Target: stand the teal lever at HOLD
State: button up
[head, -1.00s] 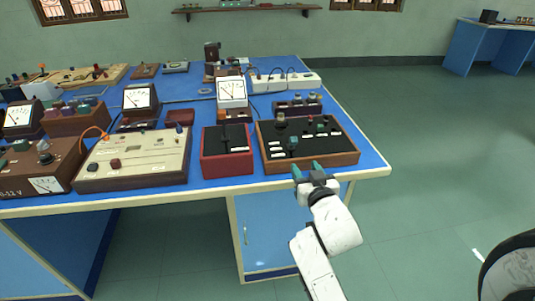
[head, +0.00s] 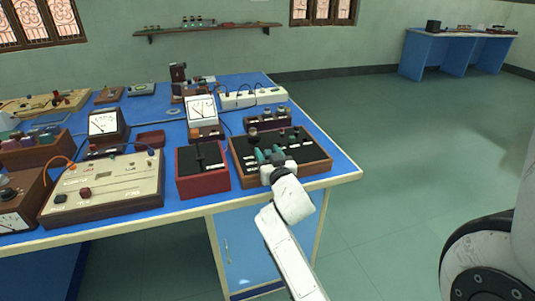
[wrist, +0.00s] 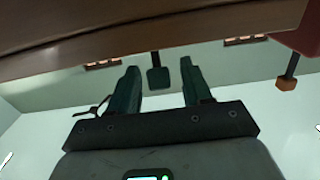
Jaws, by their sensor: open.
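The teal lever's dark teal knob (wrist: 158,78) shows in the wrist view on a thin stem, with the panel edge at the top of the picture. My gripper (wrist: 160,82) is open, one finger on each side of the knob in the picture. Neither finger visibly touches it, and I cannot tell how deep it sits between them. In the head view, my gripper (head: 270,155) is over the front of the black-topped wooden panel box (head: 318,167) and partly covers it. The lever is hard to tell from the teal fingers there. The panel labels are too small to read.
A red box (head: 204,182) with its own lever stands just left of the panel; its orange knob (wrist: 287,84) shows in the wrist view. A beige instrument (head: 105,185) is further left. Meters and a power strip (head: 253,97) stand behind. The floor at right is clear.

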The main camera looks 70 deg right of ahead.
jog(key=shift+w+d, duration=0.15)
jog(key=shift+d, duration=0.1)
jog(key=shift+c, duration=0.5)
grip_shut()
jog(key=r+p, duration=0.1)
jog(key=p, duration=0.2)
jog(key=shift+w+d+y, duration=0.1)
jog(key=shift+w+y, duration=0.05)
jog(key=shift+y, duration=0.25)
jog(key=g+y+p, duration=0.1)
jog(key=p, duration=0.3)
jog(key=w+d+g+y+p, duration=0.1)
jog(key=p, duration=0.4)
jog(key=shift+r, duration=0.15)
jog(key=p, duration=0.1)
jog(key=g+y+p, duration=0.1)
jog(key=p, duration=0.1)
jog(key=shift+w+d, duration=0.15)
jog(key=shift+d, duration=0.1)
jog(key=shift+w+d+f+y+p, duration=0.1)
jog(key=shift+f+y+p, duration=0.2)
jog(key=shift+p, duration=0.3)
jog(key=shift+f, duration=0.1)
